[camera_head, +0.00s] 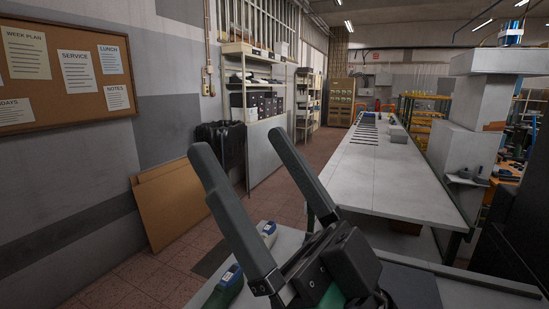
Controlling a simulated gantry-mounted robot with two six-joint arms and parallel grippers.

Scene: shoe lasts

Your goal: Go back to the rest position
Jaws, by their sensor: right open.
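My right gripper (236,176) is raised in the lower middle of the head view. Its two long dark grey fingers are spread wide apart and point up and to the left. Nothing is between them. A green shoe last (229,286) with a blue and white label lies on the near table, partly cut off by the bottom edge. A paler, greyish shoe last (269,231) with a blue patch is behind the fingers, partly hidden. My left gripper is not in view.
The near grey table (466,288) fills the bottom, partly hidden by my gripper. A long light table (385,180) runs away behind it. Brown boards (172,205) lean on the left wall. Shelves (250,90) stand further back. A grey pillar (462,140) is at right.

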